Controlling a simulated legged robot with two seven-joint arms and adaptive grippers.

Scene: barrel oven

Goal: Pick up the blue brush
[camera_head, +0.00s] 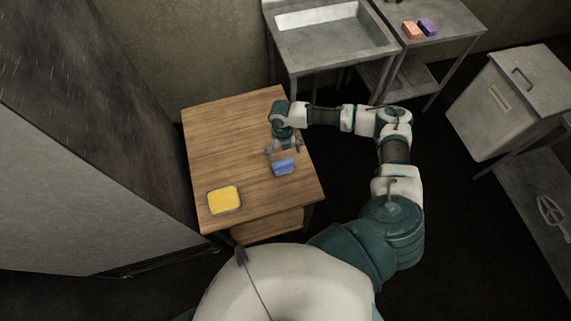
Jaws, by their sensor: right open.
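The blue brush (284,167) lies on the wooden table (225,135) near its right edge. My right gripper (283,151) is over the table just behind the brush, its fingers spread and pointing toward it. The gripper is open and holds nothing. Whether a fingertip touches the brush cannot be told from this view. My left gripper is not in view.
A yellow square item (224,200) lies at the table's front left. A metal sink (330,38) stands behind the table. A side table holds an orange block (411,29) and a purple block (428,27). A grey lidded bin (505,100) stands right.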

